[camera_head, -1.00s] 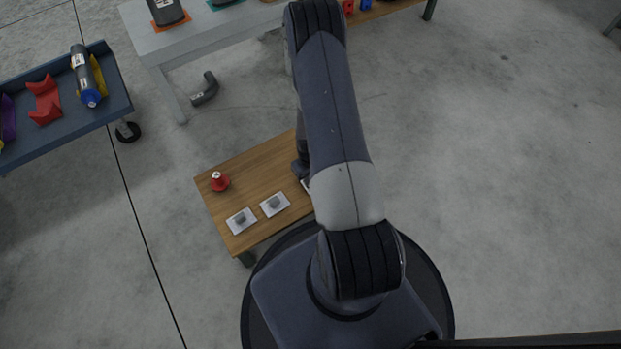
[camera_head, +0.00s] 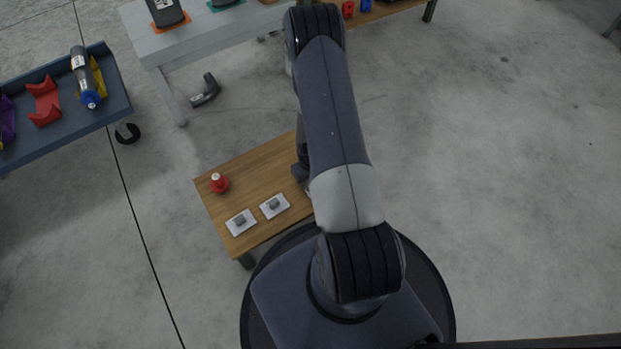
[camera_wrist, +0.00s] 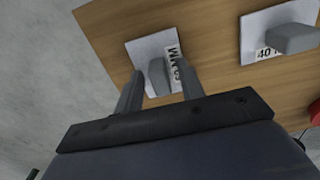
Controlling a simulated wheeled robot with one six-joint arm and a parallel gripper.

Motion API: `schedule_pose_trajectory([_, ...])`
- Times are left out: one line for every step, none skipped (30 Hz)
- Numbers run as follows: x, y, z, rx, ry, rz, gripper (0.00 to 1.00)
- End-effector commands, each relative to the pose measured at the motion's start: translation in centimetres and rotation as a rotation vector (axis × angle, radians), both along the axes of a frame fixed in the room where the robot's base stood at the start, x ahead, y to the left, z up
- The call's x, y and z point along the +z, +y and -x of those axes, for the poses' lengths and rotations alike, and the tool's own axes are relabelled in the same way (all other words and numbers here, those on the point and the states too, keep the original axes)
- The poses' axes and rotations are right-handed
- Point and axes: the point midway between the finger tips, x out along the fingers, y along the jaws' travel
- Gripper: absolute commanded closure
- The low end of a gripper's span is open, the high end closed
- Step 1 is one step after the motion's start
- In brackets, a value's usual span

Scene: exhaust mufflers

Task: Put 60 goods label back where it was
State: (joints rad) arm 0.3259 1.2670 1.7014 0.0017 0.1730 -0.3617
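My gripper (camera_wrist: 160,78) is open in the wrist view, with one finger on each side of the knob and visible gaps. Whether the fingers are down at knob height is hard to tell. In the head view my arm hides most of the gripper.
A second white label (camera_wrist: 254,38), marked 40, lies beside it with its own grey knob. A red object (camera_head: 219,183) stands at the table's (camera_head: 250,180) left. A blue cart (camera_head: 60,130) with coloured cradles and a grey workbench (camera_head: 190,42) stand beyond.

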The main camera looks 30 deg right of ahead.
Motion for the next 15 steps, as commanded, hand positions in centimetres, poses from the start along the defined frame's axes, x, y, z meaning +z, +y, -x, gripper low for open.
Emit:
schedule_pose_trajectory([0.4,0.0,0.0,0.000,0.000,0.000,0.63])
schedule_pose_trajectory([0.8,0.0,-0.1,0.000,-0.001,0.000,0.63])
schedule_pose_trajectory([1.4,0.0,-0.1,0.000,-0.002,0.001,0.63])
schedule_pose_trajectory([2.0,0.0,-0.1,0.000,-0.002,0.001,0.63])
schedule_pose_trajectory([2.7,0.0,-0.1,0.000,-0.003,0.001,0.63])
schedule_pose_trajectory([3.6,0.0,-0.1,0.000,-0.003,0.001,0.63])
schedule_pose_trajectory([4.3,0.0,-0.1,0.000,-0.003,0.001,0.63])
schedule_pose_trajectory([5.0,0.0,-0.1,0.000,-0.003,0.001,0.63])
schedule_pose_trajectory([5.9,0.0,-0.1,0.000,-0.003,0.001,0.63])
schedule_pose_trajectory([6.6,0.0,-0.1,0.000,-0.004,0.001,0.63])
schedule_pose_trajectory([7.2,0.0,-0.1,0.000,-0.003,0.001,0.63])
schedule_pose_trajectory([8.1,0.0,-0.1,0.000,-0.003,0.001,0.63])
schedule_pose_trajectory([8.7,0.0,-0.1,0.000,-0.003,0.001,0.63])
schedule_pose_trajectory([9.2,0.0,-0.1,0.000,-0.003,0.001,0.63])
schedule_pose_trajectory([9.9,0.0,-0.1,0.000,-0.002,0.001,0.63])
